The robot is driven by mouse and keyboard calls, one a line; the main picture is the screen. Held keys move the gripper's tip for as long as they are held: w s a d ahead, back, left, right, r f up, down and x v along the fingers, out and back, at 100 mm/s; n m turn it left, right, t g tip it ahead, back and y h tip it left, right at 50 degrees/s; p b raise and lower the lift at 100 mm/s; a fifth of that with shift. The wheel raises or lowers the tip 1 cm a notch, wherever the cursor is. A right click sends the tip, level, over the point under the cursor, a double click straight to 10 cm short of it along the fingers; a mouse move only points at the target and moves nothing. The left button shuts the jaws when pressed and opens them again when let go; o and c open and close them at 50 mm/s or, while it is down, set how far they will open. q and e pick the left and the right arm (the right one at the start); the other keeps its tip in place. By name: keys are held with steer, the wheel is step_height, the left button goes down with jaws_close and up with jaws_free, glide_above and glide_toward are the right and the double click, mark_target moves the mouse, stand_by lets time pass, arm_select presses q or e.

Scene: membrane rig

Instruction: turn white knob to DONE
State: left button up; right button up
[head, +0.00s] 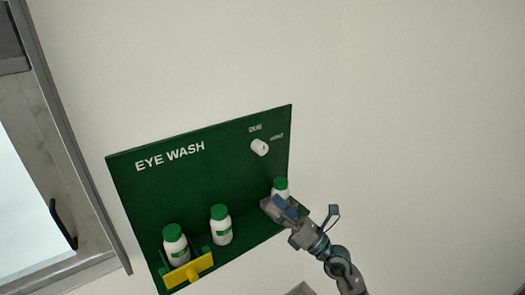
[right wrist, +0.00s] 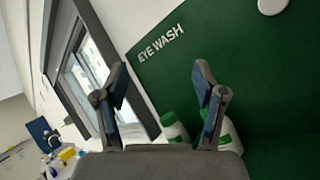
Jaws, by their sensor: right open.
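The white knob (head: 260,147) sits on the upper right of a green EYE WASH panel (head: 150,185), with small white lettering above it and to its right. The lettering is too small to read surely. In the right wrist view the knob (right wrist: 272,4) is cut off at the top right edge. My right gripper (head: 273,205) is in front of the panel's lower right, below the knob and apart from it. In the right wrist view its two fingers (right wrist: 160,85) are spread with nothing between them. My left gripper is not in view.
White bottles with green caps stand along the panel's lower edge: one at left (head: 175,245), one in the middle (head: 221,226), one by my right gripper (head: 280,188). A yellow handle (head: 188,272) is at lower left. A framed window (head: 60,150) is left; bare wall lies right.

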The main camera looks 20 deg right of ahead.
steer(key=w+d+r+n+g+h, duration=0.1)
steer(key=w+d+n+g+h, duration=0.1)
steer(key=w+d+n+h, duration=0.25)
steer(key=t+h, duration=0.1)
steer(key=h, duration=0.4)
glide_toward(264, 150)
steer(key=shift+m, duration=0.25)
steer(key=p+x, duration=0.4)
steer(key=x, duration=0.5)
steer(key=shift+w+a, duration=0.1)
steer(key=shift+w, duration=0.1)
steer(key=shift+w+a, duration=0.15)
steer(key=shift+w, duration=0.4)
steer(key=c, duration=1.1)
steer(key=shift+c, duration=0.2)
